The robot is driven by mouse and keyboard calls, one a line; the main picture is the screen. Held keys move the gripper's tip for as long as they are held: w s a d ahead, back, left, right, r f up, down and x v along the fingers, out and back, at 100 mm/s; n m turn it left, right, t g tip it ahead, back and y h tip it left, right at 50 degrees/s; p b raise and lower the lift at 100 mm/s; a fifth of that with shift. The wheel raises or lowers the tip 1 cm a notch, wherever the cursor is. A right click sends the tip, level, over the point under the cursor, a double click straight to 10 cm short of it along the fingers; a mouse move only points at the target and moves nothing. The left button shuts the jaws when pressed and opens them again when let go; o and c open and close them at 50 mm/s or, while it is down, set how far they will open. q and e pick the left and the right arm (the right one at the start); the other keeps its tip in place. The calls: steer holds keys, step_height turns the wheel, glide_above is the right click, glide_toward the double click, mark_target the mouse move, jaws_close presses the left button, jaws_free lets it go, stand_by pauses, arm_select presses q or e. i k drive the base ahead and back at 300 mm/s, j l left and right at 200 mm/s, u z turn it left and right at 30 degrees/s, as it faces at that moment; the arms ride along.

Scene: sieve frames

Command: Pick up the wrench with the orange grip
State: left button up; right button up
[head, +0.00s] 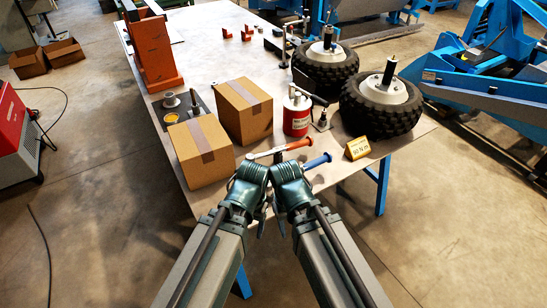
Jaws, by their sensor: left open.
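The wrench with the orange grip (297,145) lies near the front edge of the table. Its bare metal shaft points left, toward the cardboard boxes. A second wrench with a blue grip (318,161) lies just in front of it, and its other end is hidden behind my wrists. My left gripper (262,222) is open, with nothing seen in it, below the wrist and nearer to me than the orange-gripped wrench. My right gripper (280,222) is close beside it, mostly hidden by its own wrist, and its jaws are unclear. Neither gripper visibly touches a wrench.
Two cardboard boxes (203,158) stand left of the wrenches. A red-and-white can (297,115) stands behind them. A yellow sign (357,148) and two black-tyred wheels (382,103) are to the right. An orange stand (155,55) is at the back left of the table (205,55).

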mark_target(309, 141)
steer(key=i+j+z, duration=0.1)
steer(key=z, duration=1.75)
steer(key=j, duration=0.85)
